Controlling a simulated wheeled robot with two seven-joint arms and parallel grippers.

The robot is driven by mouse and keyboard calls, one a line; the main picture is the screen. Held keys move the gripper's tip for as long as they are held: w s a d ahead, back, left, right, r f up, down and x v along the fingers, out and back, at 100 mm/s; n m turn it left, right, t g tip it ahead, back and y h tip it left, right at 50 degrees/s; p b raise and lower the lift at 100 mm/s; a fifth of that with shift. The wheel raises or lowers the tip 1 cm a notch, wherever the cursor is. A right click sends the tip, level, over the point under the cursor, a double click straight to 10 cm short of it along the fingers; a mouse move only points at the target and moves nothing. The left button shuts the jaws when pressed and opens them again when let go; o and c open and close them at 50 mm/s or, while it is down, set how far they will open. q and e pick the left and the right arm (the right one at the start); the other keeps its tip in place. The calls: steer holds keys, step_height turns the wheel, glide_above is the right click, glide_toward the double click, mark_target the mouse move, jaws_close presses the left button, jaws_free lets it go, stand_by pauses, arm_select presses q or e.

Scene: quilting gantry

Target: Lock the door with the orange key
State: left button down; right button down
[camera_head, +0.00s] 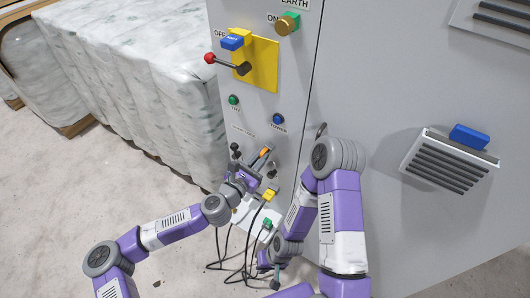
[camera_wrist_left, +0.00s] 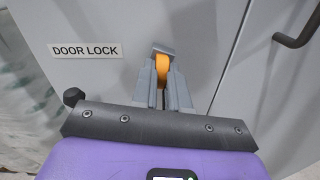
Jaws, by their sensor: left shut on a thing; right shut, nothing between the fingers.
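My left gripper (camera_head: 257,163) is at the front of the grey cabinet, shut on the orange key (camera_head: 266,151). In the left wrist view, the orange key (camera_wrist_left: 162,68) sits between the fingertips of the left gripper (camera_wrist_left: 163,80), close to the panel. The "DOOR LOCK" label (camera_wrist_left: 85,50) is left of the key. The lock opening is hidden, so I cannot tell how far the key is in. The cabinet door (camera_head: 400,90) appears closed along its seam. My right gripper (camera_head: 268,279) is low, shut and empty.
A yellow plate (camera_head: 257,66) carries a red-knobbed lever (camera_head: 228,63). Black cables (camera_head: 222,246) with yellow and green plugs hang below the left gripper. A dark door handle (camera_wrist_left: 298,25) is right of the key.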

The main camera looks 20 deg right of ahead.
arm_select(q)
steer(key=n, duration=0.2)
steer(key=shift+n+p, duration=0.3)
steer(key=c, duration=1.1)
jaws_free()
steer(key=shift+o, duration=0.2)
